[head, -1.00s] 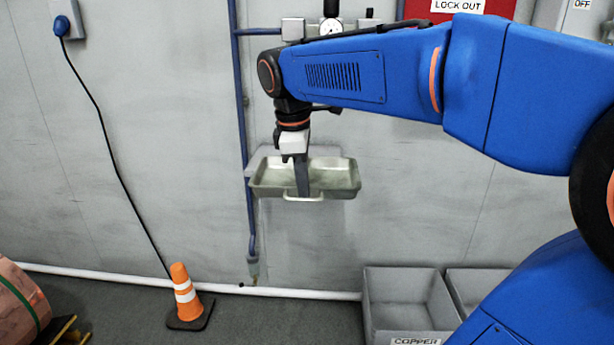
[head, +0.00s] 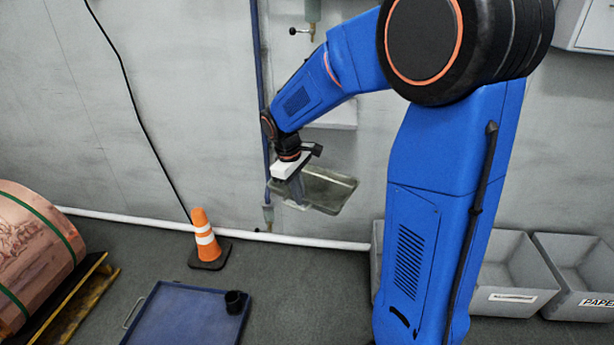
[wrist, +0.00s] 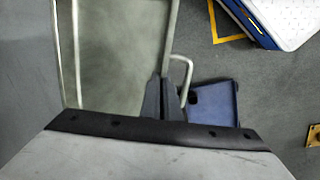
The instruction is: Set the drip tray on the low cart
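The drip tray (head: 328,190) is a shallow grey-green metal pan, held in the air in front of the wall and tilted in the head view. My gripper (head: 297,193) is shut on its near edge by the handle. In the wrist view the gripper fingers (wrist: 166,100) close on the rim beside the wire handle, and the tray (wrist: 115,55) fills the upper left. The low cart (head: 180,318) has a blue flat top with a raised rim and stands on the floor, lower and left of the tray. Part of the cart (wrist: 213,103) shows right of the fingers in the wrist view.
A black cup (head: 237,302) sits at the cart's right rear corner; the rest of its visible top is clear. An orange cone (head: 204,240) stands behind the cart. A copper roll (head: 35,250) on a pallet is at left. Grey bins (head: 515,275) stand at right.

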